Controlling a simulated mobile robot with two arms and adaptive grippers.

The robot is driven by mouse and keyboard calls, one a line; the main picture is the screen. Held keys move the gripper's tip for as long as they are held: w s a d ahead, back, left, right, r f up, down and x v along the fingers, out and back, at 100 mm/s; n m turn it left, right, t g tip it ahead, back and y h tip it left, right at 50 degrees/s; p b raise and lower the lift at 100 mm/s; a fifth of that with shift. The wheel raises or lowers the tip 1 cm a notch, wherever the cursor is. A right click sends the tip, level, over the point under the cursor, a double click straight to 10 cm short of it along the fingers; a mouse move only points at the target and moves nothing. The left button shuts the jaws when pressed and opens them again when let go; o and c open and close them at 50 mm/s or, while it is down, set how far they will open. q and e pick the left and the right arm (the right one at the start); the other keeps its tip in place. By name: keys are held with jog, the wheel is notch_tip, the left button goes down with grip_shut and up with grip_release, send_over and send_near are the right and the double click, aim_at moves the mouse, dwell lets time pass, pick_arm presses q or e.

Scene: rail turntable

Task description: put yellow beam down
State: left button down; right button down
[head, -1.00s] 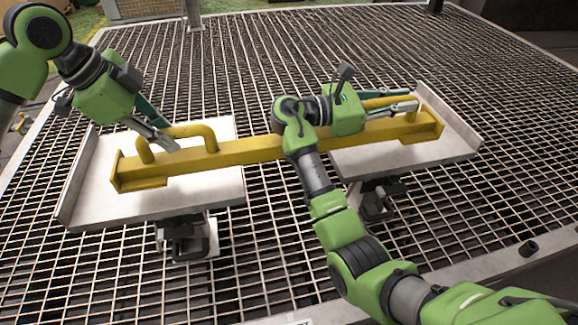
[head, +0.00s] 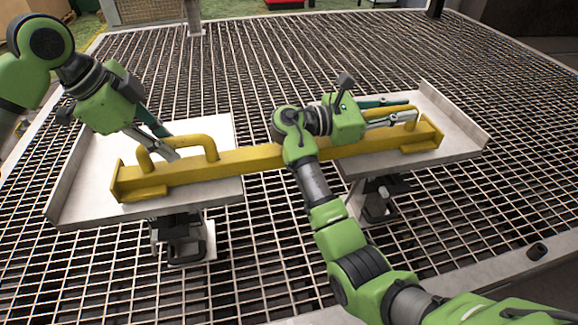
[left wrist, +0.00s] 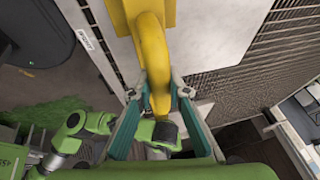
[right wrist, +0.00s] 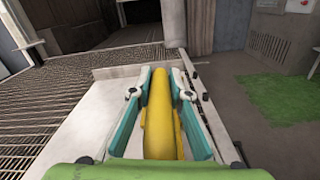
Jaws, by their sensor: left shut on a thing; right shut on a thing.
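The yellow beam (head: 250,160) spans two pale plates and has a raised handle near each end. Its ends are over the left plate (head: 90,205) and the right plate (head: 462,138); I cannot tell whether it touches them. My left gripper (head: 170,150) is shut on the left handle (head: 208,143), which also lies between the fingers in the left wrist view (left wrist: 158,85). My right gripper (head: 412,112) is shut on the right handle, seen between the fingers in the right wrist view (right wrist: 160,115). My right arm hides part of the beam's middle.
The plates stand on dark supports (head: 185,240) above a metal grating (head: 290,235). Each plate has a raised lip at its outer end. The grating behind the beam is clear.

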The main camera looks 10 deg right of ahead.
aim_at(368, 116)
pick_arm(q)
jog(key=shift+f, duration=0.1)
pick_arm(e)
jog(key=shift+f, duration=0.1)
pick_arm(q)
jog(key=c, duration=2.2)
grip_release()
jog(key=shift+f, duration=0.2)
jog(key=shift+c, duration=0.2)
pick_arm(e)
jog(key=c, duration=2.2)
grip_release()
jog(key=shift+f, duration=0.2)
pick_arm(q)
jog(key=o, duration=0.3)
pick_arm(e)
jog(key=o, duration=0.3)
jog(key=shift+r, duration=0.1)
pick_arm(q)
jog(key=shift+s+r, duration=0.15)
pick_arm(e)
jog(key=shift+s, duration=0.15)
